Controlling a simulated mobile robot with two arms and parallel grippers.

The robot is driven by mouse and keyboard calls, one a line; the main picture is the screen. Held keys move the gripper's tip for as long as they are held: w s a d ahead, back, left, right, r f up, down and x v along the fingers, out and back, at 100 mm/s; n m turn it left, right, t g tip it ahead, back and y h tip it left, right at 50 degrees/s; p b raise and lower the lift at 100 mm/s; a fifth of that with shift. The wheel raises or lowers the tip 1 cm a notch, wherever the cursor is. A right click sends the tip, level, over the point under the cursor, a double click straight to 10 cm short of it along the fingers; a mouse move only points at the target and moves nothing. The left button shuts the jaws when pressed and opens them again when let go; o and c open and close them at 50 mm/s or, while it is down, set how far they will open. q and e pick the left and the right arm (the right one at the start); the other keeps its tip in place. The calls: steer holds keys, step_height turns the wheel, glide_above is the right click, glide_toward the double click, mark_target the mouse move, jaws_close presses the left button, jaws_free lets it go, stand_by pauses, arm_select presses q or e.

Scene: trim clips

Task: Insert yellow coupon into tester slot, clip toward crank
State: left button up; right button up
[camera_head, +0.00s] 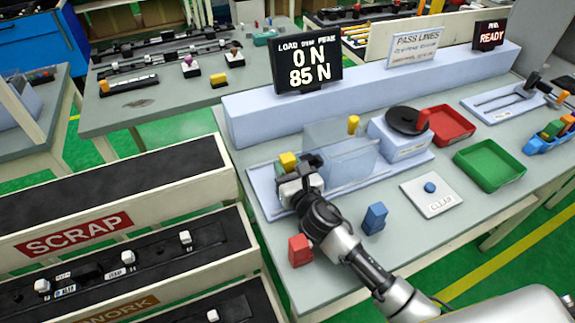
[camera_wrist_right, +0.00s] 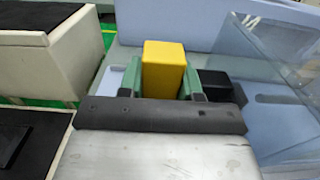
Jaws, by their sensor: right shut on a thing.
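The yellow coupon (camera_head: 288,160) is at the left end of the light-blue tester (camera_head: 262,196). My right gripper (camera_head: 298,178) is shut on it; in the right wrist view the yellow block (camera_wrist_right: 163,68) stands upright between the green finger pads. A black block (camera_wrist_right: 215,83) is just right of the fingers, beside the tester's clear guard (camera_head: 345,160). I cannot tell whether the coupon touches the slot, and its clip is hidden. My left gripper is not in view.
Red block (camera_head: 300,250) and blue block (camera_head: 375,218) stand near the bench's front edge. A white pad with a blue button (camera_head: 430,188), a green tray (camera_head: 490,165) and a red tray (camera_head: 452,125) are to the right. Scrap bin (camera_head: 75,235) borders the left.

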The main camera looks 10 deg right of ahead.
steer(key=shift+f, duration=0.35)
stand_by(0.9)
steer(key=o, duration=1)
